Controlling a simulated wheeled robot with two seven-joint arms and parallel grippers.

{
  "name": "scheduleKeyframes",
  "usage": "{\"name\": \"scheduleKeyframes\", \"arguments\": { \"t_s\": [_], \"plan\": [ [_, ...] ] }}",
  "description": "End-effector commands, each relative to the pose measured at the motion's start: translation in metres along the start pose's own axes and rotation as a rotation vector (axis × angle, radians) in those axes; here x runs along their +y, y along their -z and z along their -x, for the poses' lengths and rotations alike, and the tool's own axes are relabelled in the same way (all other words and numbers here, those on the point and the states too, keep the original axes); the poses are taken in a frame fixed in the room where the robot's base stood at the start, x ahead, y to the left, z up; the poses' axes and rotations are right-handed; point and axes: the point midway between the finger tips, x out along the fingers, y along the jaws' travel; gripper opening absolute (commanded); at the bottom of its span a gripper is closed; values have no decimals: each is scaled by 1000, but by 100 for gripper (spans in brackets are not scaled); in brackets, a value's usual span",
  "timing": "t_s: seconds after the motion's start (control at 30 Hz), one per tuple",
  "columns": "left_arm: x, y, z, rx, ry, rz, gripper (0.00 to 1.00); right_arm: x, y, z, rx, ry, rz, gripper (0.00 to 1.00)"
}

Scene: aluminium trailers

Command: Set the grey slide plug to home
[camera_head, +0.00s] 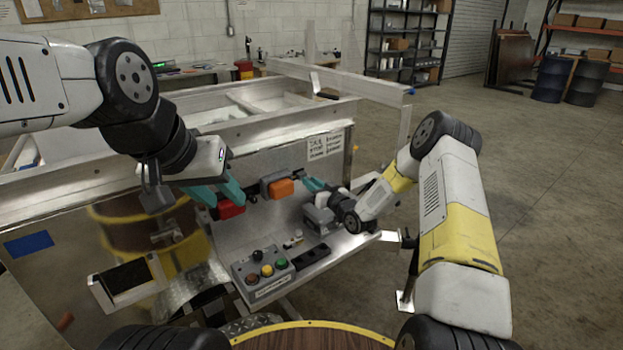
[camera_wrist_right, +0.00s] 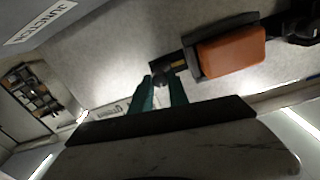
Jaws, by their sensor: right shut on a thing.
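My right gripper (camera_head: 312,184) has its teal fingertips shut on a small dark round piece (camera_wrist_right: 161,76) at the end of a dark bar, beside the orange block (camera_head: 280,188). The orange block sits on a dark mount on the metal panel; it also shows in the right wrist view (camera_wrist_right: 231,48). I cannot tell surely whether the held piece is the grey slide plug; the fingers partly hide it. My left gripper (camera_head: 219,193) is open, with spread teal fingers just above a red block (camera_head: 231,210). I cannot tell whether they touch.
A grey box (camera_head: 319,217) stands on the shelf below the right gripper; a grey label-bearing box edge shows in the wrist view (camera_wrist_right: 48,22). A control box with coloured buttons (camera_head: 263,272) sits lower left on the shelf. The aluminium trailer (camera_head: 265,135) stands behind.

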Motion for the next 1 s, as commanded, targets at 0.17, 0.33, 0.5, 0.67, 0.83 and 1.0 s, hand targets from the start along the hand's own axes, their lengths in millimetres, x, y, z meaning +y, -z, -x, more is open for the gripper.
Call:
{"name": "scheduleKeyframes", "arguments": {
  "t_s": [0.17,0.33,0.5,0.67,0.83,1.0],
  "plan": [
    [0,0,0,0,0,0,36,1,0,0,0,-1,0,0],
    [0,0,0,0,0,0,36,-6,-1,0,0,0,-3,0],
    [0,0,0,0,0,0,36,-30,-5,1,-1,2,-3,0],
    [0,0,0,0,0,0,36,-35,-6,2,0,1,-1,0],
    [0,0,0,0,0,0,36,-36,-6,2,-1,4,-1,26],
    [0,0,0,0,0,0,36,-36,-6,1,-1,3,-1,43]
  ]
}}
